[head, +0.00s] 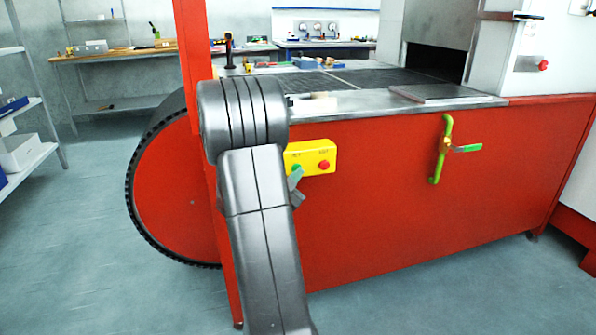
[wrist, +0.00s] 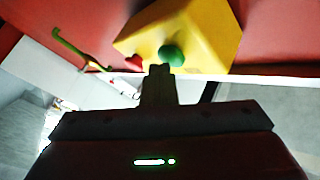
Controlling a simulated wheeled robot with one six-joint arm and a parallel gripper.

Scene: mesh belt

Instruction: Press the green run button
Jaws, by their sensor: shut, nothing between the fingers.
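The yellow control box (head: 318,150) is on the red front panel of the machine, just right of my arm in the head view. It carries a red button (head: 324,165) on its right. The green run button (wrist: 173,54) shows clearly in the wrist view on the yellow box (wrist: 190,25), with the red button (wrist: 134,62) to its left. My gripper's fingertips (wrist: 160,70) are shut and empty, right at the green button's lower left edge in the wrist view. I cannot tell whether they touch it.
A green-handled lever (head: 441,150) is on the red panel (head: 390,200) to the right. The mesh belt (head: 340,79) runs along the top behind a metal ledge. A red emergency button (head: 544,65) is on the white housing. Shelves (head: 20,130) stand at the far left.

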